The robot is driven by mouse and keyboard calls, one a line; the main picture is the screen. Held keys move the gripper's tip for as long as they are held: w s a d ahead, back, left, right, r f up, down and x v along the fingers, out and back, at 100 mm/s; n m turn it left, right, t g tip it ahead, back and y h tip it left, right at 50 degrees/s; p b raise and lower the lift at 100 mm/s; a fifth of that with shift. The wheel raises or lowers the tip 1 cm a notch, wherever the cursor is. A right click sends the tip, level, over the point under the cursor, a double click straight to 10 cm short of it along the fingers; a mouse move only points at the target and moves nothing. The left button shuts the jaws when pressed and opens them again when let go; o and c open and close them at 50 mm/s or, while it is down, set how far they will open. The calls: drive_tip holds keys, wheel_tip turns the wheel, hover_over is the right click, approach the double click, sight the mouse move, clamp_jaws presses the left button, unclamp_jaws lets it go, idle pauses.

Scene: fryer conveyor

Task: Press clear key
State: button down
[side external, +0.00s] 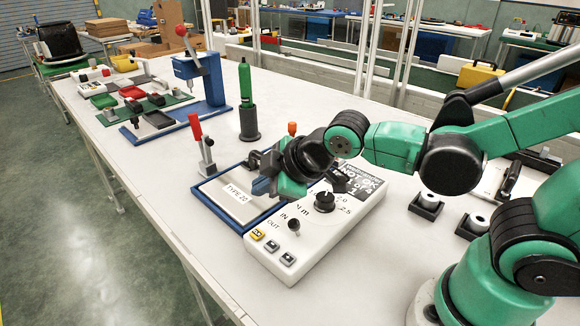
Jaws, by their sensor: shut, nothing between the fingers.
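A white control box (290,262) stands on the table with a dark display, a black knob (325,201) and a smaller knob (294,225). Along its front left edge is a yellow key (257,235) and two grey keys (272,246) (288,259). The key labels are too small to read, so I cannot tell which one is the clear key. My gripper (262,186) is shut and empty, above the blue-framed plate marked TYPE 20 (229,201), behind and apart from the keys. My wrist hides part of the box's far side.
A red-handled toggle clamp (203,146) stands just left of the plate. A green bottle (245,91) in a dark holder and a blue press (208,82) stand farther back. Black blocks with white rollers (427,204) lie to the right. The table in front of the plate is clear.

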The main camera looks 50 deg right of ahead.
drive_tip(key=s+d+r+m+g+h, duration=0.1)
drive_tip(key=s+d+m, duration=0.4)
drive_tip(key=m, duration=0.5)
drive_tip(key=shift+d+g+h, duration=0.3)
drive_tip(key=shift+d+g, duration=0.1)
drive_tip(key=shift+d, duration=0.85)
drive_tip(key=shift+r, duration=0.15)
drive_tip(key=w+a+r+g, duration=0.2)
drive_tip(key=a+r+g, duration=0.1)
drive_tip(key=a, duration=0.6)
drive_tip(key=shift+w+r+g, duration=0.4)
drive_tip(key=shift+r, duration=0.5)
drive_tip(key=shift+d, duration=0.1)
